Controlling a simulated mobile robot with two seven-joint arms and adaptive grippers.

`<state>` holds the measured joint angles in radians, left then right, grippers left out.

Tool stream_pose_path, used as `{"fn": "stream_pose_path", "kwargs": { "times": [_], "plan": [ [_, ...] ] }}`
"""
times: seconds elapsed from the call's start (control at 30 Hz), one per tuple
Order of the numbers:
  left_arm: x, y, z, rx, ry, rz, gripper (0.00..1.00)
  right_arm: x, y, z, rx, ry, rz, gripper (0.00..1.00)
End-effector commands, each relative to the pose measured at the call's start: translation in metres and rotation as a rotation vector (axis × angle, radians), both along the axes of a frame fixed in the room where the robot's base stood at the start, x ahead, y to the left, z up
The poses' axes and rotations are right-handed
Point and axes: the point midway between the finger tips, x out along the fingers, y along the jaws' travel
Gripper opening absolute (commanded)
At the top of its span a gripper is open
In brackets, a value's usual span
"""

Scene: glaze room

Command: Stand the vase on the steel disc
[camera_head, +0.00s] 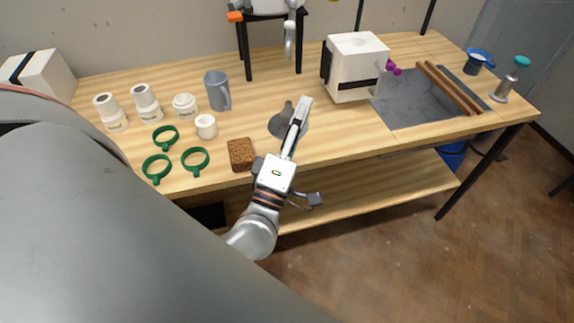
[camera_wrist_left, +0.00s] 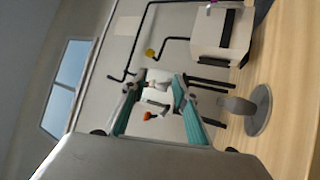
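A small grey vase (camera_head: 287,108) stands upright on a flat grey steel disc (camera_head: 275,127) near the middle of the table. My left arm partly covers them in the head view. In the left wrist view, which is turned on its side, the vase (camera_wrist_left: 236,105) has its base against the disc (camera_wrist_left: 261,112). My left gripper (camera_head: 303,100) is beside the vase, over the disc's right side. Its teal-padded fingers (camera_wrist_left: 158,112) are apart with nothing held between them, and the vase is outside them. My right gripper is not in view.
A brown sponge-like block (camera_head: 241,154) lies left of the disc. A white box-shaped machine (camera_head: 354,70) is behind right. A black stand (camera_head: 274,16) is behind. Bare table lies right of the disc.

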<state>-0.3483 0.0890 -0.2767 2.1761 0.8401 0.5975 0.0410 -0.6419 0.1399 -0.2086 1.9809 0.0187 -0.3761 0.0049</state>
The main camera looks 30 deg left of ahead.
Motion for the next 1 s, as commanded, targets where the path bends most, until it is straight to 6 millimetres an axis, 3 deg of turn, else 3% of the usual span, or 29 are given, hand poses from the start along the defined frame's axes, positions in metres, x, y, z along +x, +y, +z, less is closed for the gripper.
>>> {"fn": "stream_pose_path", "kwargs": {
  "times": [0.1, 0.17, 0.2, 0.3, 0.4, 0.5, 0.67, 1.0],
  "plan": [
    [-0.008, -0.054, -0.077, 0.442, 0.194, -0.097, 0.29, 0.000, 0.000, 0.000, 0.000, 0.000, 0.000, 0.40],
    [-0.019, -0.074, -0.126, 0.665, 0.300, -0.154, 0.29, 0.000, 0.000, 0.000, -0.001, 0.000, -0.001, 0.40],
    [-0.029, -0.083, -0.161, 0.804, 0.371, -0.194, 0.29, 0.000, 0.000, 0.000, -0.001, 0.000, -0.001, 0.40],
    [-0.059, -0.090, -0.240, 1.104, 0.532, -0.286, 0.29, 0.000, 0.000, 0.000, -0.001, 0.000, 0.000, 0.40],
    [-0.091, -0.081, -0.301, 1.335, 0.661, -0.360, 0.29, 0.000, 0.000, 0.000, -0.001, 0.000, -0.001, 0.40],
    [-0.117, -0.070, -0.340, 1.491, 0.751, -0.413, 0.29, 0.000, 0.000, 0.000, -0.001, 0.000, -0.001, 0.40],
    [-0.137, -0.058, -0.365, 1.601, 0.815, -0.451, 0.29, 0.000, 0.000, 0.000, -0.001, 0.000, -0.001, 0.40],
    [-0.137, -0.058, -0.362, 1.606, 0.817, -0.452, 0.29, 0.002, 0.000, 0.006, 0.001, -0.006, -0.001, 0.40]
  ]
}}
